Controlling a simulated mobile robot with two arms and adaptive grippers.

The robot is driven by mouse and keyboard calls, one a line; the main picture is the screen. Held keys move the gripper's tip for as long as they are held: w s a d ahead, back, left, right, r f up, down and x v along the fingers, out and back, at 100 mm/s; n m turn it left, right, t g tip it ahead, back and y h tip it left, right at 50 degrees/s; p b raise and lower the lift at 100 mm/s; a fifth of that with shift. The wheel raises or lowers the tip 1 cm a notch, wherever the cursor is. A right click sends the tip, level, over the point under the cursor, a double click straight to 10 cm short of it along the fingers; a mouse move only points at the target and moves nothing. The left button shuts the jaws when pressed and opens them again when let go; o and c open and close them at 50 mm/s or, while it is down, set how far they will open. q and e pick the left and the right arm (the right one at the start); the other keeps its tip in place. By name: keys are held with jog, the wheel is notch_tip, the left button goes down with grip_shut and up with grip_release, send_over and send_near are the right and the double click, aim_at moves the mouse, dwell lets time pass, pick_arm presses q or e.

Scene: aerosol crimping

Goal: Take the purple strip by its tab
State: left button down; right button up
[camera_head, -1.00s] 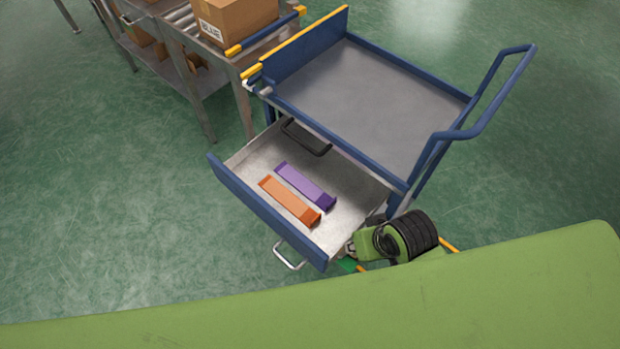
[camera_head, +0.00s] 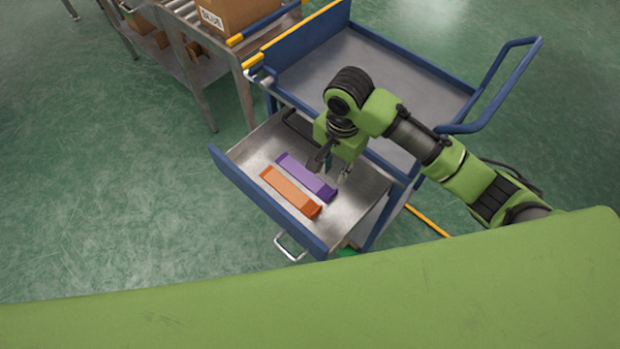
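The purple strip (camera_head: 294,170) lies flat in the open drawer, beside the orange strip (camera_head: 288,190). Its near right end (camera_head: 328,195) is raised like a small block. My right gripper (camera_head: 328,177) points down over the drawer, above and just beyond the purple strip's right half. Its fingers are apart with nothing seen between them. I cannot tell whether a finger touches the strip. My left gripper is not in view.
The blue cart (camera_head: 440,101) stands behind; a table with a cardboard box (camera_head: 238,14) is at upper left.

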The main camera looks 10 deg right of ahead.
aim_at(333, 193)
jog(key=shift+m, duration=0.3)
jog(key=f, duration=1.3)
jog(key=shift+w+d+f, duration=0.15)
jog(key=shift+d+f, duration=0.05)
jog(key=shift+d, duration=0.05)
grip_shut()
